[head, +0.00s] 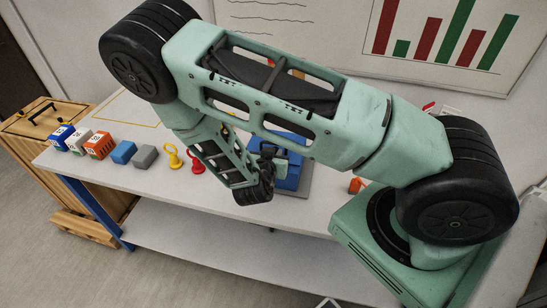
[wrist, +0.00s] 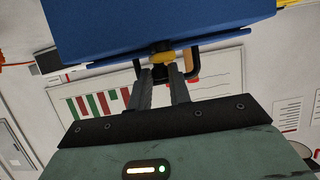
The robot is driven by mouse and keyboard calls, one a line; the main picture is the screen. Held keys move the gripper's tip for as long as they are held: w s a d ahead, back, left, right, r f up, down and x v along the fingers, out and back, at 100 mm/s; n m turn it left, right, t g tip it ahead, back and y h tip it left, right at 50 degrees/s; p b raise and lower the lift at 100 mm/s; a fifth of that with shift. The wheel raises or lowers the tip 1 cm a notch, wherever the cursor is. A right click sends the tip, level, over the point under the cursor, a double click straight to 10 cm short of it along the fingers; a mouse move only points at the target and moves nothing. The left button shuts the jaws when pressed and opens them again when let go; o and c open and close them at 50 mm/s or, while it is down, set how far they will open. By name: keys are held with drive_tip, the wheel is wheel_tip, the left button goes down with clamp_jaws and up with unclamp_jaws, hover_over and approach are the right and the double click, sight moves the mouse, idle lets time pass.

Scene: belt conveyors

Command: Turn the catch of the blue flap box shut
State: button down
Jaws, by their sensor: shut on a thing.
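The blue flap box (head: 293,178) stands on the table, partly hidden behind my arm in the head view. Its blue side (wrist: 165,28) fills the top of the wrist view. The small yellow catch (wrist: 162,57) is at the box's edge, between my fingertips. My gripper (wrist: 160,72) is shut on the catch. In the head view my gripper (head: 268,153) is at the box's left side, small and partly hidden. How far the catch is turned cannot be told.
Left along the table are a row of printed cubes (head: 80,140), a blue block (head: 123,152), a grey block (head: 145,157), a yellow ring-topped piece (head: 173,156) and a red one (head: 196,163). An orange object (head: 356,185) lies right of the box. A wooden cabinet (head: 40,130) stands far left.

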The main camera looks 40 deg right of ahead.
drive_tip(key=shift+w+n+t+y+b, duration=0.1)
drive_tip(key=shift+n+t+y+b, duration=0.55)
drive_tip(key=shift+n+t, duration=0.3)
drive_tip(key=c, duration=1.3)
unclamp_jaws()
drive_tip(key=shift+m+p, duration=0.25)
drive_tip(key=shift+p, duration=0.05)
